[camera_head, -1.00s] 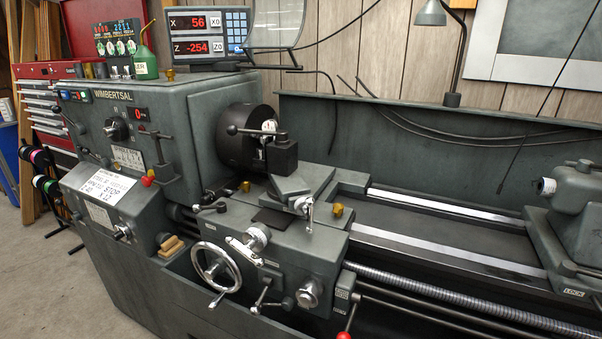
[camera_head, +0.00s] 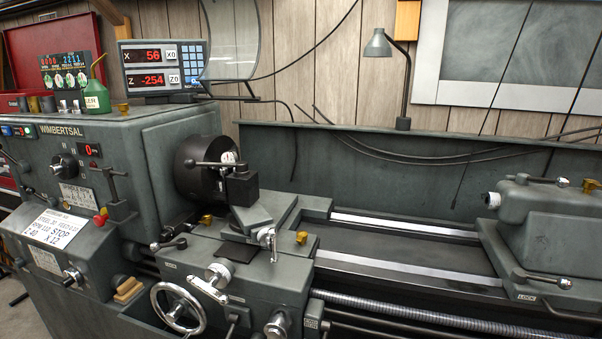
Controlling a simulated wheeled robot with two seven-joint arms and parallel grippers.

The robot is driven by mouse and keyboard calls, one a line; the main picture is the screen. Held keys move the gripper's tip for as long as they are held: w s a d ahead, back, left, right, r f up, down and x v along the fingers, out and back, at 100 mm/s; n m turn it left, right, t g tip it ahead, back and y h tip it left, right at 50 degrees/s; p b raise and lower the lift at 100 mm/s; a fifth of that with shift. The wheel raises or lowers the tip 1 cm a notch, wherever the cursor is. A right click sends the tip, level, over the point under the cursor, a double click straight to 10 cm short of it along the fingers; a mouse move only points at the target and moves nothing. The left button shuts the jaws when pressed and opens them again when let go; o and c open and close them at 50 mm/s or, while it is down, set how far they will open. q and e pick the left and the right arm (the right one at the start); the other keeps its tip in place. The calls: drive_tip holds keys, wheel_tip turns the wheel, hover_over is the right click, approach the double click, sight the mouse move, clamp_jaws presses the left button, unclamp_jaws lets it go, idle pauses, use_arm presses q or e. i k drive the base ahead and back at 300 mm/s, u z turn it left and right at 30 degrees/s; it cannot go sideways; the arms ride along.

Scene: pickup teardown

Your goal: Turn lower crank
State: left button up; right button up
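A grey lathe fills the view. Its carriage (camera_head: 245,288) carries a silver handwheel (camera_head: 178,308) with a crank handle at the lower left. A smaller silver crank (camera_head: 209,284) sits above and right of the handwheel. A silver knob (camera_head: 276,325) is at the bottom edge, partly cut off. A small upright crank handle (camera_head: 267,238) stands on the tool slide. I cannot tell which of these is the lower crank. Neither of my grippers is in view.
The headstock (camera_head: 75,170) with its dark chuck (camera_head: 198,165) is at left. The tailstock (camera_head: 545,235) is at right. A readout box (camera_head: 163,67), an oil can (camera_head: 96,97) and a lamp (camera_head: 377,45) stand along the back. The bed between carriage and tailstock is clear.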

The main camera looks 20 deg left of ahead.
sight(217, 275)
drive_tip(key=u, duration=1.25)
drive_tip(key=k, duration=0.35)
drive_tip(key=z, duration=1.25)
